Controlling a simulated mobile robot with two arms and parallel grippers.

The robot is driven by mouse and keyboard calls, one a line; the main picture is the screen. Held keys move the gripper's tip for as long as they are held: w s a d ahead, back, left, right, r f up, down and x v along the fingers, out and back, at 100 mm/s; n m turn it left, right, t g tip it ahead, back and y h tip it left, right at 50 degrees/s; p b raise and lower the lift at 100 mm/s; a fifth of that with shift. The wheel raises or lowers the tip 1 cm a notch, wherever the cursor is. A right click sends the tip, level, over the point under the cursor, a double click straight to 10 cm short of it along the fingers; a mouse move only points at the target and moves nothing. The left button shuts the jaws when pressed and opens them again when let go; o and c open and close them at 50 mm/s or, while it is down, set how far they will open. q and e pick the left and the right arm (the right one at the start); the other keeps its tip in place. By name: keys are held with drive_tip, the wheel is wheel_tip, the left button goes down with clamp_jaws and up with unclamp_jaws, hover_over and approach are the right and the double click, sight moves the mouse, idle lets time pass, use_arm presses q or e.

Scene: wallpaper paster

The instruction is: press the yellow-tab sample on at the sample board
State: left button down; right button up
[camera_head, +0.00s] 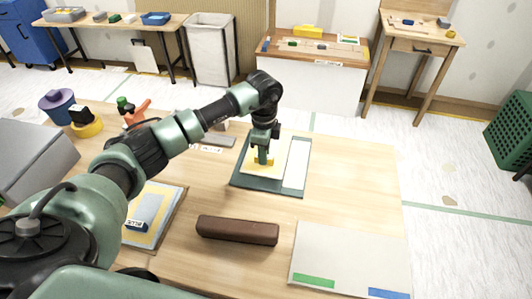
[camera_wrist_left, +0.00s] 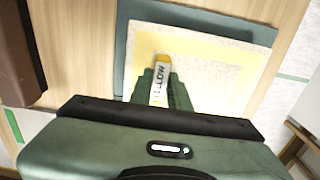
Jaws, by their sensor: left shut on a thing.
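My left gripper (camera_head: 263,158) points down over a dark green board (camera_head: 240,181) in the head view. It is shut on the upright yellow tab (camera_wrist_left: 161,80) of a pale mottled sample with yellow areas (camera_wrist_left: 205,75). The tab bears dark lettering that starts like "MOTTL". The sample also shows around the fingertips in the head view (camera_head: 274,173). It lies over the dark green board (camera_wrist_left: 120,50); I cannot tell whether it is pressed flat. A white strip (camera_head: 297,163) lies on the board's right side. My right gripper is not in view.
A brown bar (camera_head: 237,230) lies in front of the board. A pale panel with green and blue labels (camera_head: 350,255) lies at front right. A blue-tabbed sample (camera_head: 148,210) lies at left. An orange-handled tool (camera_head: 136,113) stands behind my arm.

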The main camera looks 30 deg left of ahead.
use_arm(q)
drive_tip(key=shift+f+b, duration=0.8)
drive_tip(key=shift+f, duration=0.65)
drive_tip(key=shift+s+f, duration=0.1)
idle(0.5)
drive_tip(key=c, duration=1.3)
unclamp_jaws()
drive_tip(key=shift+o, duration=0.2)
